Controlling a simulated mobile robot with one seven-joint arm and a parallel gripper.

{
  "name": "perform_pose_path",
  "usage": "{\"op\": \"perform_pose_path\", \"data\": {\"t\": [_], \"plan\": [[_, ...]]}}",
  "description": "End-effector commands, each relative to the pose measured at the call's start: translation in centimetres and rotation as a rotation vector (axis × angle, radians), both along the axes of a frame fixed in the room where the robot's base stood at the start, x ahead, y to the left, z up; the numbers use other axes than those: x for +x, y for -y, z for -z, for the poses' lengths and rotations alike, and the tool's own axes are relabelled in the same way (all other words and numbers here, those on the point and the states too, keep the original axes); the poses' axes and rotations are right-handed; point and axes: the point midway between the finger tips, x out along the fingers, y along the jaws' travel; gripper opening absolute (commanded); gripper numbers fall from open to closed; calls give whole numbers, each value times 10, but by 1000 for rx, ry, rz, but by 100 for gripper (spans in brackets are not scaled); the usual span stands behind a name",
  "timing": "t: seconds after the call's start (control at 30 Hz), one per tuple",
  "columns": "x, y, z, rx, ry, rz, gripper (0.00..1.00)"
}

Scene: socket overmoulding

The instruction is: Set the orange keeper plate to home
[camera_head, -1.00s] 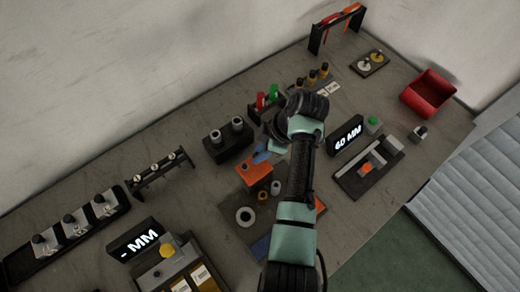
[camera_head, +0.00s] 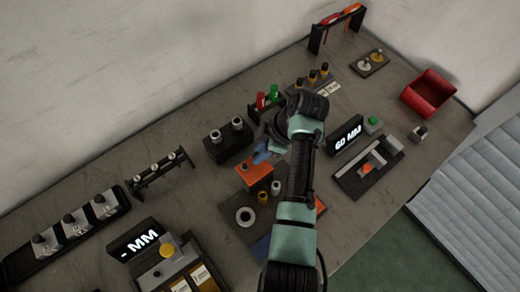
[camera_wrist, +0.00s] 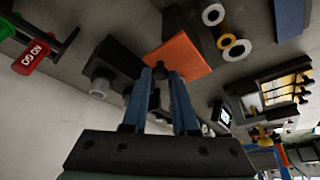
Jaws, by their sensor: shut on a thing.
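The orange keeper plate (camera_head: 255,175) is a flat orange piece near the middle of the bench, close to the dark fixture plate (camera_head: 232,213). It also shows in the wrist view (camera_wrist: 182,52), just beyond my fingertips. My gripper (camera_head: 262,155) reaches it with blue fingers, at the plate's upper edge in the head view. In the wrist view my gripper (camera_wrist: 170,76) is shut on a dark knob at the orange plate. My arm and wrist hide part of the area to the right. I cannot tell whether the plate touches what lies under it.
A black block with two metal cylinders (camera_head: 226,141) stands close to the upper left. A ring (camera_head: 246,216) and small bushings (camera_head: 263,197) sit beside the plate. Bare bench shows between the stations.

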Motion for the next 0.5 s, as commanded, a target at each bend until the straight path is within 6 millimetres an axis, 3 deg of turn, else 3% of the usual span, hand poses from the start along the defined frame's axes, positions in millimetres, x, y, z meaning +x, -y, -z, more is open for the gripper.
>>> {"op": "perform_pose_path", "data": {"t": [0.17,0.5], "plan": [[-2,2,-2,1,1,1,0],[-36,26,-2,1,-1,2,0]]}}
